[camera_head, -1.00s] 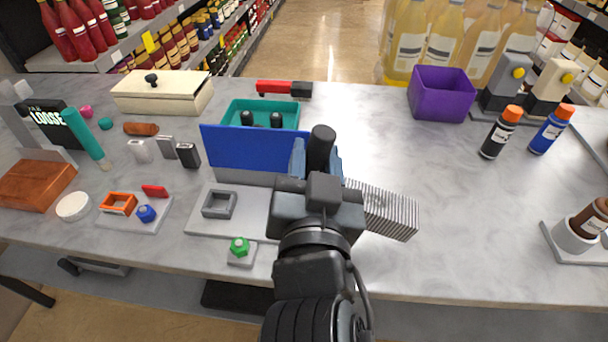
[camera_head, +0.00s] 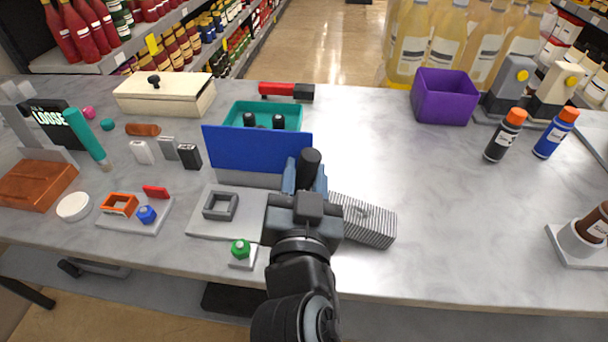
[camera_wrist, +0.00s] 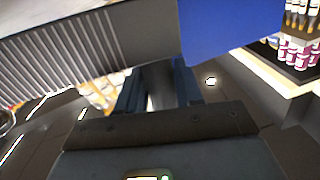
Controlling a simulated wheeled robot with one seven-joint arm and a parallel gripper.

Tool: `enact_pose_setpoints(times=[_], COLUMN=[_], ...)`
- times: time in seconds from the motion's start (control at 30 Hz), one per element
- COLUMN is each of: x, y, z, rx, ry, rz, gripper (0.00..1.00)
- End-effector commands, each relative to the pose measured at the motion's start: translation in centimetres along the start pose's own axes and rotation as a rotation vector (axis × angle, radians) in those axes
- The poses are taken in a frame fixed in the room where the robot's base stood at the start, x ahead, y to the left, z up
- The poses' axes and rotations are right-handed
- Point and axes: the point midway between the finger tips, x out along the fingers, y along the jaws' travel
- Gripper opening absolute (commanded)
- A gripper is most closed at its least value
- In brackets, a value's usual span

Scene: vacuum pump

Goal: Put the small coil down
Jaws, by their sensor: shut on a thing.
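The small coil seems to be the grey ribbed block (camera_head: 368,220), right of my gripper in the head view. A black upright cylinder (camera_head: 310,163) stands at my gripper's blue fingers and seems to be its handle. My gripper (camera_head: 304,180) is shut on it, right of the blue panel. In the wrist view the ribbed block (camera_wrist: 55,58) fills the upper left, beyond my gripper's fingers (camera_wrist: 158,85). My gripper hides the block's left end. I cannot tell whether its underside touches the counter.
The blue panel (camera_head: 255,148) stands upright in front of a teal tray (camera_head: 262,108) holding black cylinders. A grey plate with a square frame (camera_head: 220,206) and a green-topped piece (camera_head: 240,251) lie left. The counter right is clear up to the bottles (camera_head: 505,135) and purple bin (camera_head: 444,97).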

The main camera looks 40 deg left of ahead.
Motion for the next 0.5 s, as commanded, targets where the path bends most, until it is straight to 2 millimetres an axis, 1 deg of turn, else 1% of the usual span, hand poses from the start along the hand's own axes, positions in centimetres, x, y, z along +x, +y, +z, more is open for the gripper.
enact_pose_setpoints(times=[0.03, 0.07, 0.3, 0.5], x=[0.01, 0.01, 0.00, 0.00], y=[0.05, 0.04, 0.02, 0.02], z=[0.18, 0.15, 0.09, 0.09], rx=[0.000, 0.000, 0.000, 0.000], ry=[0.002, 0.000, 0.000, 0.000], rz=[0.000, 0.000, 0.000, 0.000], gripper=[0.00, 0.37, 0.60, 0.61])
